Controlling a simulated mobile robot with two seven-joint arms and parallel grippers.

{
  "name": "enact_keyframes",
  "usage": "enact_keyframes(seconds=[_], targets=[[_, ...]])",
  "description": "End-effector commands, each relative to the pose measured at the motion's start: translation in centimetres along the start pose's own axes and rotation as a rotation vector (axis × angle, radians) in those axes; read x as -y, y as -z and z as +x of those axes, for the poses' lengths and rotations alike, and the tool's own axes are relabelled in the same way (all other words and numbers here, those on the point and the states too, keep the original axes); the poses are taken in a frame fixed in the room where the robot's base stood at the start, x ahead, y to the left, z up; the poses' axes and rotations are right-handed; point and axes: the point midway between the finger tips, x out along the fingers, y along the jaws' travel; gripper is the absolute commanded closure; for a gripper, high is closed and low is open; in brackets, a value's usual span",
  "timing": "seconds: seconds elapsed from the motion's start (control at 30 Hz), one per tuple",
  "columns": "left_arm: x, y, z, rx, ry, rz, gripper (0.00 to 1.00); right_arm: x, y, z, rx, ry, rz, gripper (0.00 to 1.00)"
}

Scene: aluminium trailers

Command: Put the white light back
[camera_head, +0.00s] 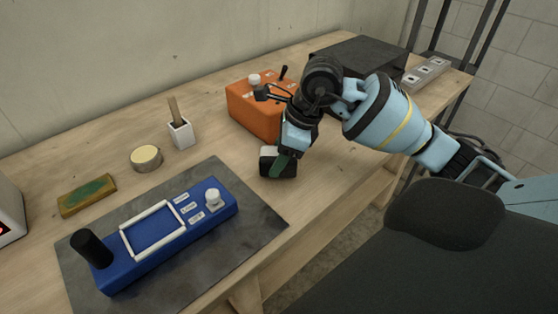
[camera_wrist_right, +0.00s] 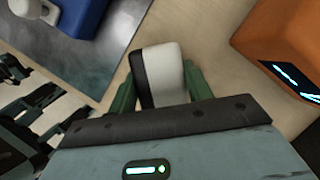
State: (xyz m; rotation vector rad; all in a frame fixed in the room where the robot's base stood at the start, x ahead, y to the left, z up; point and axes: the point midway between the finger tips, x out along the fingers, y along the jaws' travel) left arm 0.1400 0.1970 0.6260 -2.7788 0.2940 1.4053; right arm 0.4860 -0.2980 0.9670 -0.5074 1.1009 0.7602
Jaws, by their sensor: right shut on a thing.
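The white light, a small block with a white body and a black side, is between the green fingers of my right gripper (camera_head: 278,165). In the right wrist view the light (camera_wrist_right: 168,72) shows between both fingers, and the gripper (camera_wrist_right: 160,88) is shut on it. In the head view, it is partly hidden by a finger, low over the wooden table in front of the orange box (camera_head: 250,110). I cannot tell whether it touches the table. My left gripper is out of view.
A blue device (camera_head: 168,254) with a black knob and a white knob lies on a dark grey mat (camera_head: 255,222). A white cup with a brush (camera_head: 181,134), a round tin (camera_head: 146,158) and a sponge (camera_head: 87,196) stand behind it. A dark box (camera_head: 360,54) and a grey socket strip (camera_head: 427,72) are at the back right.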

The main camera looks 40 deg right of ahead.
Motion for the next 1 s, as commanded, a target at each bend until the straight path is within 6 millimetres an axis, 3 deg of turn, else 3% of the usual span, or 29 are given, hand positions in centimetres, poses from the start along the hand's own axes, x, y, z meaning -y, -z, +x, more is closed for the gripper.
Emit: enact_keyframes(seconds=[0.13, 0.53, 0.57, 0.7, 1.0], targets=[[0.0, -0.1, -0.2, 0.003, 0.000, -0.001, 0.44, 0.0, 0.7, 1.7, 0.001, 0.001, 0.002, 0.76], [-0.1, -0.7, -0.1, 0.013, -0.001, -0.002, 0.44, 0.0, 1.0, 2.3, 0.000, 0.001, 0.001, 0.76], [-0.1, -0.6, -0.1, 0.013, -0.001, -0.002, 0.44, 0.0, 1.0, 2.3, 0.000, 0.001, 0.001, 0.49], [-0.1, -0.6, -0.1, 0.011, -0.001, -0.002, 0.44, 0.0, 0.9, 2.2, 0.000, 0.002, 0.000, 0.31], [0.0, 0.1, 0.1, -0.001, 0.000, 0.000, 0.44, 0.0, 0.9, 2.1, 0.001, 0.002, 0.000, 0.29]])
